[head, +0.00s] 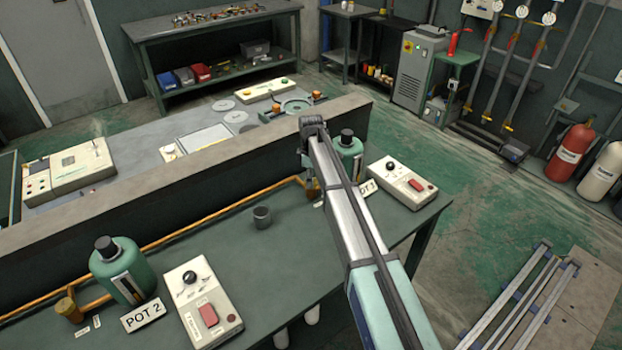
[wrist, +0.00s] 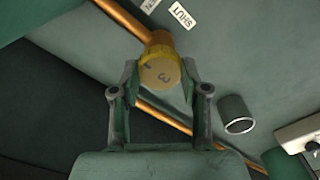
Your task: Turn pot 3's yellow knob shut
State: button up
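A label reading SHUT (wrist: 183,15) lies beyond the knob. In the head view my arm reaches the pot (head: 350,150) at the back right, whose plate (head: 366,188) is partly covered and ends in 1. My arm mostly hides my gripper and the knob there.
A grey cup (head: 262,217) stands on the bench; it also shows in the wrist view (wrist: 236,113). Pot 2 (head: 125,275) and a control box (head: 202,302) stand front left, another box (head: 401,184) at right. A copper pipe (head: 200,222) runs along a dark low wall (head: 190,185).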

jog(key=shift+f+m, duration=0.1)
jog(key=shift+m, duration=0.2)
jog(key=m+b, duration=0.1)
jog(key=m, duration=0.2)
jog(key=shift+f+b, duration=0.1)
jog(key=shift+b, duration=0.2)
jog(key=m+b, duration=0.1)
jog(key=m, duration=0.4)
jog(key=m+b, duration=0.1)
jog(key=m, duration=0.3)
jog(key=shift+s+m, duration=0.1)
jog(key=shift+m, duration=0.2)
jog(key=m, duration=0.4)
jog(key=shift+m+b, duration=0.4)
jog(key=o, duration=1.2)
jog(key=shift+c, duration=0.2)
jog(key=shift+r, duration=0.2)
